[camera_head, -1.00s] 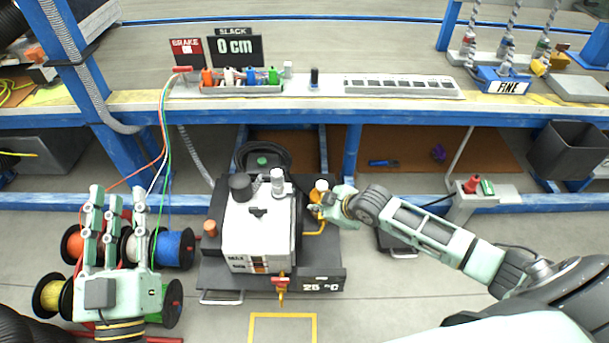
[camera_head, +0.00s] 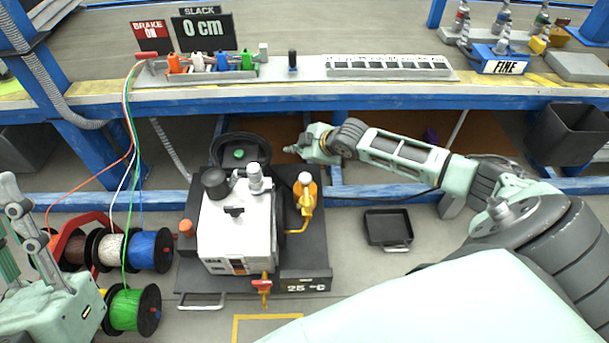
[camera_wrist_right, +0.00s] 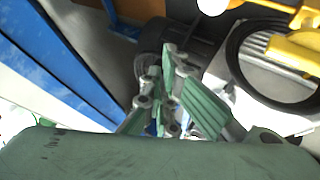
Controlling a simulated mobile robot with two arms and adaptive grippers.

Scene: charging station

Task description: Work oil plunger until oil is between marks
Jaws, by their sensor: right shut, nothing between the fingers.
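A white machine box (camera_head: 236,235) stands on a dark cart (camera_head: 310,262) marked 25 °C. On top are a black cap (camera_head: 215,183) and a silver capped cylinder (camera_head: 256,178). Beside it on the right is a small yellow-orange pump body (camera_head: 306,205) with a white knob on top; I cannot tell for certain which part is the oil plunger. No oil level or marks can be read. My right gripper (camera_head: 293,149) is shut and empty, beyond the pump and apart from it; its fingers (camera_wrist_right: 165,95) are together in the wrist view. My left gripper (camera_head: 15,195) is open, off to the left.
A black ring-shaped part (camera_head: 238,150) with a green centre sits behind the machine, left of my right gripper. Cable spools (camera_head: 130,310) stand on the left. A black tray (camera_head: 388,227) lies on the floor at right. The blue-framed bench (camera_head: 400,105) runs behind.

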